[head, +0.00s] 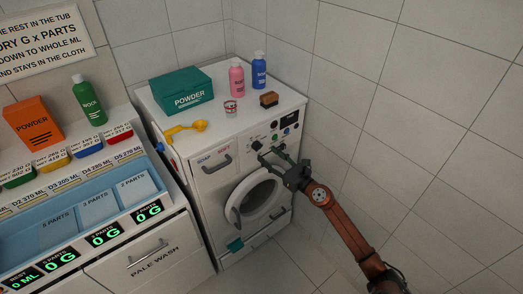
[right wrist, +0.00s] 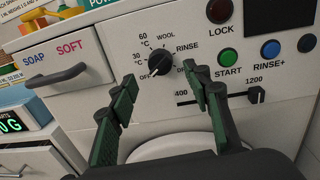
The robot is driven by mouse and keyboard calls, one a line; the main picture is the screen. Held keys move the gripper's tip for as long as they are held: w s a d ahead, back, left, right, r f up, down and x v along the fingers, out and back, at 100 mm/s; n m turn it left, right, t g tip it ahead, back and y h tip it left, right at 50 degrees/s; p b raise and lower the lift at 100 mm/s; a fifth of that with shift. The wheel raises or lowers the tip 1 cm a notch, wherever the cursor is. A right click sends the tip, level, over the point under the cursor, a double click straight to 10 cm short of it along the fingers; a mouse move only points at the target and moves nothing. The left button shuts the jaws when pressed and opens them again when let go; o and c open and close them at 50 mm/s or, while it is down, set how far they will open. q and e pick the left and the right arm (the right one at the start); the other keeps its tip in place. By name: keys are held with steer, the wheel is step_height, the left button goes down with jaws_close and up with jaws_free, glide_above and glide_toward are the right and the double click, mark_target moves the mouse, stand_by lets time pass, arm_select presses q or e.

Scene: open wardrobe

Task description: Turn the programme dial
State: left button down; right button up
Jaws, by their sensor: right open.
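The programme dial (right wrist: 159,62) is a round black knob on the washing machine's white front panel. Labels around it read OFF, 30 °C, 60 °C, WOOL and RINSE. A small pale mark on it appears to face the lower left, near OFF. In the head view the dial (head: 257,145) is small. My right gripper (right wrist: 160,78) is open and empty. Its two green-padded fingers point at the panel, one either side of the dial in the picture, apparently short of it. In the head view the right gripper (head: 272,155) is at the panel's front. My left gripper is out of view.
A drawer handle (right wrist: 55,74) lies left of the dial. A green START button (right wrist: 228,57), red LOCK button (right wrist: 219,11), blue RINSE+ button (right wrist: 270,49) and slider (right wrist: 256,95) are to its right. The round door (head: 254,200) is below. A tiled wall (head: 400,110) stands right.

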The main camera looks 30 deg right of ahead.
mark_target(257, 147)
steer(key=w, duration=0.5)
steer(key=shift+w+a+f, duration=0.1)
steer(key=shift+a, duration=0.25)
steer(key=shift+c, duration=0.5)
steer(key=c, duration=1.1)
steer(key=shift+o, duration=0.2)
